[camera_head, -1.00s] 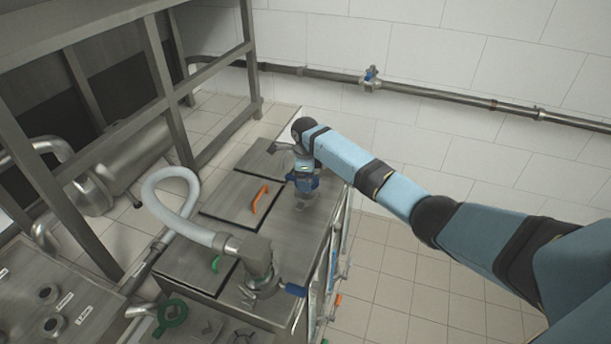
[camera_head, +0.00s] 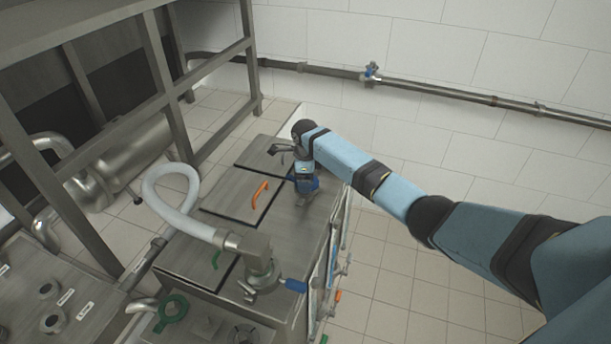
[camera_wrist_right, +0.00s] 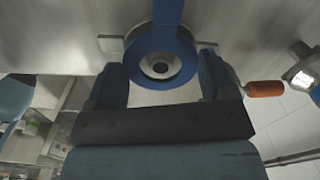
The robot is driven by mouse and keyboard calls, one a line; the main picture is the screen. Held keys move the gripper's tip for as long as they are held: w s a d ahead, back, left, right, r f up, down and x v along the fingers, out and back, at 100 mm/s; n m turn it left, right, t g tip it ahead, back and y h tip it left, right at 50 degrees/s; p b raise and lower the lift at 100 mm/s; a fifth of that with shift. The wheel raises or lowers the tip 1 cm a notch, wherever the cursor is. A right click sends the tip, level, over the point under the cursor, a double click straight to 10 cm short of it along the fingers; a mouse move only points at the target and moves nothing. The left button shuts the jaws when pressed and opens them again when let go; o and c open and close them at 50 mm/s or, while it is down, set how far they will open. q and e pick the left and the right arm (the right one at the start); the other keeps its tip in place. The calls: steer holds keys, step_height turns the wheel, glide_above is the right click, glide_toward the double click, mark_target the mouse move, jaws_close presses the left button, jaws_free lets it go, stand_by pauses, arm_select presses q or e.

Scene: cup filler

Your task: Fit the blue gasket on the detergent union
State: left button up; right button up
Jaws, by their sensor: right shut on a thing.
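My right gripper (camera_wrist_right: 161,82) is shut on the blue gasket (camera_wrist_right: 178,76), a blue ring with a blue strip running up from it in the right wrist view. A round metal piece with a dark centre (camera_wrist_right: 160,66) shows inside the ring; I cannot tell whether the ring sits around it or only in front of it. In the head view the right gripper (camera_head: 304,198) points down, low over the steel machine's top, and its fingertips are small there. Metal stubs (camera_head: 48,290) with labels stand on a panel at the lower left; the labels are too small to read. My left gripper is not in view.
A pale hose (camera_head: 172,217) runs to a metal fitting (camera_head: 258,255) with a blue handle (camera_head: 294,286). An orange handle (camera_head: 259,194) is on a machine lid. A steel frame (camera_head: 168,90) stands left. Tiled floor at right is free.

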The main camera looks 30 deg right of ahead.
steer(key=shift+f, duration=0.65)
steer(key=o, duration=0.8)
steer(key=shift+o, duration=0.2)
step_height(320, 180, up, 19)
steer(key=p, duration=0.6)
steer(key=shift+f, duration=0.15)
